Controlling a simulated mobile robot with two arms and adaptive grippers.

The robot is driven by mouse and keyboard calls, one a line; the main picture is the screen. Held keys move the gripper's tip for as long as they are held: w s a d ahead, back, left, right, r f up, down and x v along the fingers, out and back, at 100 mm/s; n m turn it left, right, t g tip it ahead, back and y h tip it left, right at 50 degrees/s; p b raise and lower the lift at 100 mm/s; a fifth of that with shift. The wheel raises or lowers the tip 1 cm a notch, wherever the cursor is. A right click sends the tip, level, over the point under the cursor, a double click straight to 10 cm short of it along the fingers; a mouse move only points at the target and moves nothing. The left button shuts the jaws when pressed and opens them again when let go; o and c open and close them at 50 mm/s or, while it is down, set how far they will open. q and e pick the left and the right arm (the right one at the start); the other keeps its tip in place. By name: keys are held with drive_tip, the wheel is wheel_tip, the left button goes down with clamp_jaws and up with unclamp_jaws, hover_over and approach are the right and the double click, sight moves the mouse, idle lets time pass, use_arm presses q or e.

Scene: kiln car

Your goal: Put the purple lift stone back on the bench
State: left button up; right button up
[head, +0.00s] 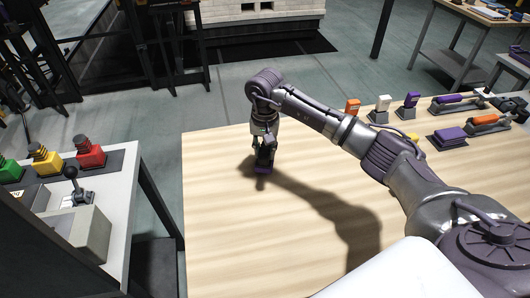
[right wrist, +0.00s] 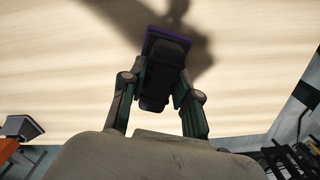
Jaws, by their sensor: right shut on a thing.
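The purple lift stone, dark with a purple edge (right wrist: 168,31), is between the fingers of my right gripper (right wrist: 162,92) in the right wrist view. In the head view my right gripper (head: 264,150) points down over the left part of the wooden bench (head: 225,225), shut on the stone (head: 262,167). Much of the stone is hidden by the fingers. It is at or just above the bench top; I cannot tell whether it touches. My left gripper is not in view.
Orange, white and purple tools stand at the bench's far right, with a purple block (head: 447,139) and an orange-handled tool (head: 487,122) nearby. A side table with red (head: 90,153), yellow and green switches stands left, across a gap. The bench around the gripper is clear.

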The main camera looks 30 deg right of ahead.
wheel_tip(320, 180, down, 2)
drive_tip(key=o, duration=1)
drive_tip(key=shift+f, duration=0.1)
